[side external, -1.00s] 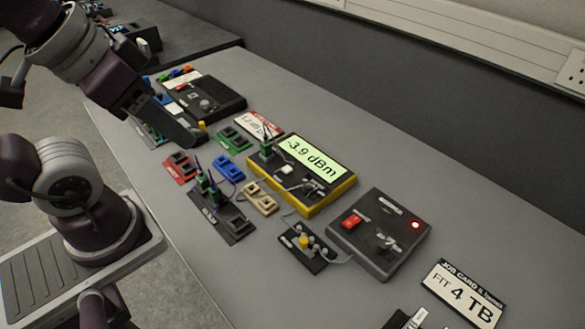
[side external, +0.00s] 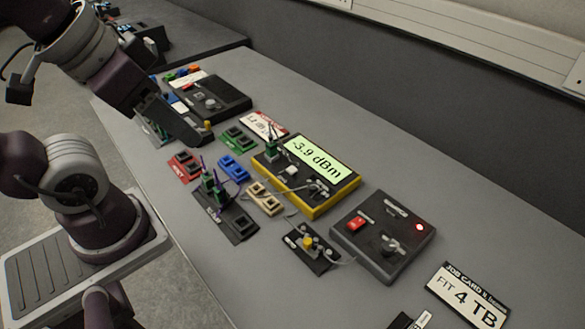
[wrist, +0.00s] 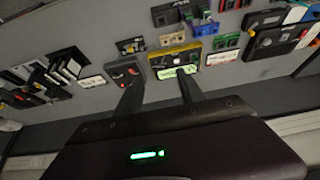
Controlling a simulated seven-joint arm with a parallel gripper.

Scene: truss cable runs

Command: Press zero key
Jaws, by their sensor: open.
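A yellow-edged meter (side external: 314,204) lies on the bench, its green display (side external: 314,157) reading -3.9 dBm. A small pale key (side external: 292,169) sits on its dark face below the display; its label is too small to read, so I cannot tell if it is the zero key. A grey lead reaches a connector on the meter's face. The meter also shows in the wrist view (wrist: 152,62), beyond my fingers. My gripper (wrist: 158,84) is open and empty, its two dark fingers apart. In the side view my gripper is above the bench, left of the meter and clear of it.
A dark box (side external: 372,262) with a red switch and lit red lamp stands right of the meter. A small board with a yellow knob (side external: 308,243), coloured connector blocks (side external: 233,167) and a dark cabled block (side external: 228,217) lie in front. A job card (side external: 468,295) reads FIT 4 TB.

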